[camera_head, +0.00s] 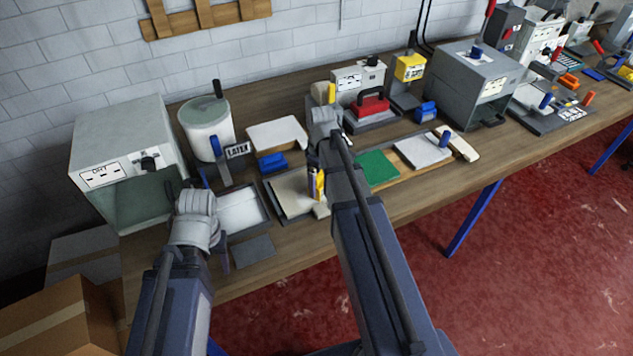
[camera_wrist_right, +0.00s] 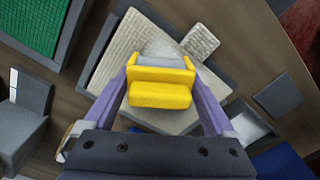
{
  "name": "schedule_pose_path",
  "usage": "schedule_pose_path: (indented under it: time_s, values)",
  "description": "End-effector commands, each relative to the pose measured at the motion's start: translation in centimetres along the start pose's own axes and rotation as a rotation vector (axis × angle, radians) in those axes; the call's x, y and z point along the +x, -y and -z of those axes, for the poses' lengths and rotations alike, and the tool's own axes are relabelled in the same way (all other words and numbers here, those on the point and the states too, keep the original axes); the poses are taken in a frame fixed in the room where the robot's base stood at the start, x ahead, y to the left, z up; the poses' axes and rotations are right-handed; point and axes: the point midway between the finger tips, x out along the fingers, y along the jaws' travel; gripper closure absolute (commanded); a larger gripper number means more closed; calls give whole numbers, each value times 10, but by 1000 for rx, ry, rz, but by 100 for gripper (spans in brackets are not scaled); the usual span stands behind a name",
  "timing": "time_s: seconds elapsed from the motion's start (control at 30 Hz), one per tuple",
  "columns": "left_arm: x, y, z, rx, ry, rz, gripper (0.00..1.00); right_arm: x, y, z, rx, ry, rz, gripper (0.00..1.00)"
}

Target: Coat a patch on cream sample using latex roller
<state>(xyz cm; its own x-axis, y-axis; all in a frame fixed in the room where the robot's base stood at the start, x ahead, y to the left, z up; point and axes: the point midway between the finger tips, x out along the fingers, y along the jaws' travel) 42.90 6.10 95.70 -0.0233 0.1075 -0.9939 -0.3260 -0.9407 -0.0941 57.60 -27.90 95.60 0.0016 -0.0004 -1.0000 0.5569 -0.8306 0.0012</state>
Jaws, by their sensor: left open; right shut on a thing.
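The cream sample (camera_head: 288,193) lies on a dark-edged board near the table's front. It fills the middle of the right wrist view (camera_wrist_right: 118,60), partly hidden by the tool. My right gripper (camera_wrist_right: 160,84) is shut on the yellow handle of the latex roller (camera_wrist_right: 160,96), whose pale head lies over the sample. Whether the head touches it I cannot tell. In the head view, the roller's yellow handle (camera_head: 320,184) shows beside my right arm. My left gripper (camera_head: 189,184) is open and empty, left of the white latex tray (camera_head: 264,221). No coated patch is clearly visible.
A white latex pot (camera_head: 208,125) and a grey oven-like box (camera_head: 125,150) stand at the back left. A green sample (camera_head: 378,167) lies right of my right arm. A grey plate (camera_head: 253,251) lies near the front edge. Machines crowd the right side.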

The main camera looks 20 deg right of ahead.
Motion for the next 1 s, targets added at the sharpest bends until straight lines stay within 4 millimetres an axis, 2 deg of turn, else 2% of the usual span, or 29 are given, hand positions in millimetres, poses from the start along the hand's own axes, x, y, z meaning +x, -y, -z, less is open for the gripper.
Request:
schedule_pose_path:
  time_s: [0.23,0.63,1.0]
  values:
    - [-1,0,0,0,0,0,48,-1,-20,-12,4,2,-4,71]
    - [-2,0,0,0,0,0,48,-2,-28,-17,2,1,-2,71]
    - [-3,0,0,0,0,0,48,-3,-52,-32,3,0,-1,71]
